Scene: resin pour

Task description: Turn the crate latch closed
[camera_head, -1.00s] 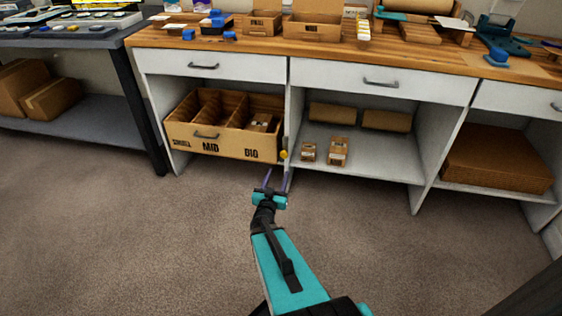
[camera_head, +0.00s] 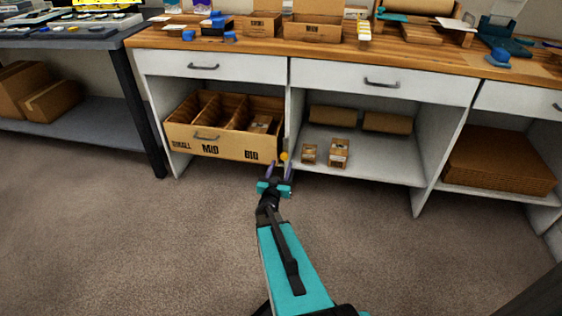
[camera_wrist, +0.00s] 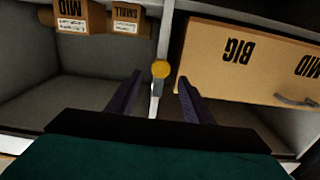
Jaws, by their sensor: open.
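The crate (camera_head: 226,143) is a wooden bin with compartments and the words SMALL, MID and BIG on its front. It sits in the left cubby under the workbench. The latch (camera_head: 284,156) is a small yellow knob on the divider post just right of the crate. In the wrist view the latch (camera_wrist: 160,69) has a round yellow head on a grey stem pointing down the picture. My gripper (camera_head: 279,172) is open and empty in front of and just below the latch. In the wrist view its two purple fingers (camera_wrist: 156,88) stand either side of the latch, apart from it.
Two small cardboard boxes (camera_head: 339,153) stand in the middle cubby, right of the latch. A stack of brown cardboard (camera_head: 500,160) fills the right cubby. The dark leg (camera_head: 138,115) of another table stands at left. The carpeted floor in front is clear.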

